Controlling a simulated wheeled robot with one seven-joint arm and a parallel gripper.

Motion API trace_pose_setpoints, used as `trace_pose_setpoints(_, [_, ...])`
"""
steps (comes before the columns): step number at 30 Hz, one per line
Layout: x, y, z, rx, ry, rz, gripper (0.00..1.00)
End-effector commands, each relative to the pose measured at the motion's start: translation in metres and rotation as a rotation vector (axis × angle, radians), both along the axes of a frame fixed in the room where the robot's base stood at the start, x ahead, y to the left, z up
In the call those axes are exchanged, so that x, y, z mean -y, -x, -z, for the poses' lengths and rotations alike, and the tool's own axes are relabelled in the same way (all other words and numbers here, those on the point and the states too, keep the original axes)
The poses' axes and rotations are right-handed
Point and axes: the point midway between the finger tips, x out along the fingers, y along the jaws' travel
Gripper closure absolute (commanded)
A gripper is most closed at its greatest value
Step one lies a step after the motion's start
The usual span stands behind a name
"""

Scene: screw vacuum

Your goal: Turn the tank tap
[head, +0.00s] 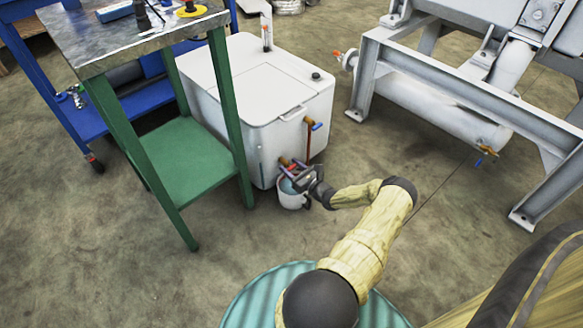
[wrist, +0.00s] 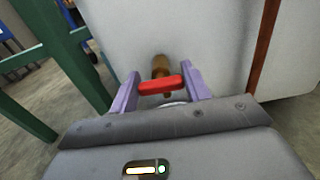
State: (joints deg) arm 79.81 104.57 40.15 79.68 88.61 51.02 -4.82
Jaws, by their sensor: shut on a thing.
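The white tank (head: 262,105) stands on the floor in the middle of the head view, and its wall fills the top of the wrist view (wrist: 200,40). A tap with a red handle (wrist: 161,85) and a brass body (wrist: 160,65) sticks out low from the tank wall. The red handle lies nearly level across the wrist view. My gripper (wrist: 161,84) is shut on the red handle, with a pale purple finger at each end of it. In the head view my gripper (head: 295,176) is at the tank's lower front, above a white bucket (head: 289,198), and partly hides the tap.
A green table (head: 187,160) stands close to the left of the tank. A second tap with a blue handle (head: 316,127) and a brown pipe (head: 309,142) is right of my gripper. A grey metal frame (head: 450,92) stands at the right. The floor in front is mostly clear.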

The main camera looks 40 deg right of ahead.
Motion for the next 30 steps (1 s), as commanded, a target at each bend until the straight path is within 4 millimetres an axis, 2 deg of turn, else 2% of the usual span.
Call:
trace_pose_setpoints(5, [-0.001, 0.002, 0.003, -0.006, -0.003, 0.000, 0.75])
trace_pose_setpoints(6, [-0.001, 0.002, 0.003, -0.006, -0.003, 0.000, 0.51])
trace_pose_setpoints(9, [-0.001, 0.002, 0.003, -0.005, -0.002, -0.001, 0.31])
trace_pose_setpoints(17, [-0.001, 0.001, 0.001, -0.003, 0.000, -0.001, 0.31])
trace_pose_setpoints(22, [0.000, 0.008, -0.001, -0.003, 0.000, 0.000, 0.31])
trace_pose_setpoints(26, [0.002, 0.025, -0.002, -0.004, -0.001, 0.002, 0.31])
trace_pose_setpoints(30, [0.004, 0.051, -0.003, -0.004, -0.001, 0.002, 0.31])
